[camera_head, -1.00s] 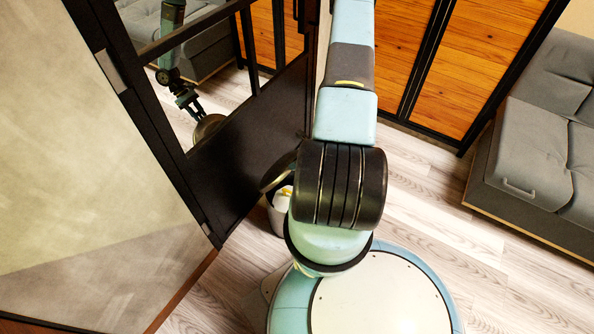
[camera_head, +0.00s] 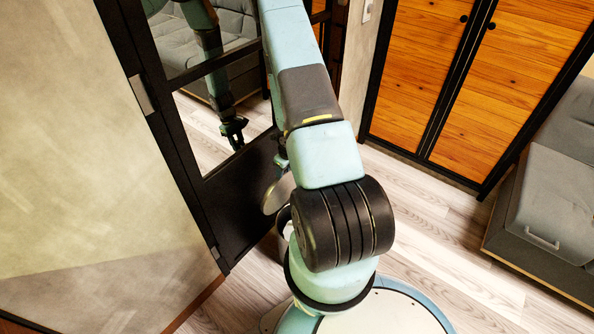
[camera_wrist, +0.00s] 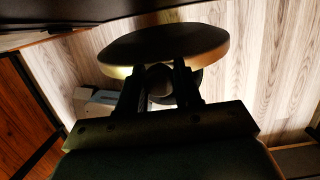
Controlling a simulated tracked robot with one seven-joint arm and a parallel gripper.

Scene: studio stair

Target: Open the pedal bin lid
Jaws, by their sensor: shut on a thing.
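The pedal bin's round lid (camera_head: 278,193) stands steeply tilted up in the head view. The bin body (camera_head: 284,224) is below it near the dark door, mostly hidden by my arm. In the wrist view the lid (camera_wrist: 165,44) lies across the fingers as a dark disc with a pale rim. My gripper (camera_wrist: 159,74) is shut on the lid, its two fingers meeting the rim. In the head view my gripper (camera_head: 281,162) is partly hidden behind my arm, at the lid's upper edge. The inside of the bin is hidden.
A dark-framed glass door (camera_head: 228,195) is close behind and left of the bin, with my arm mirrored in its glass. Wooden cupboards (camera_head: 430,75) stand at the back. A grey sofa (camera_head: 550,200) is at the right. Wood floor (camera_head: 425,210) between is clear.

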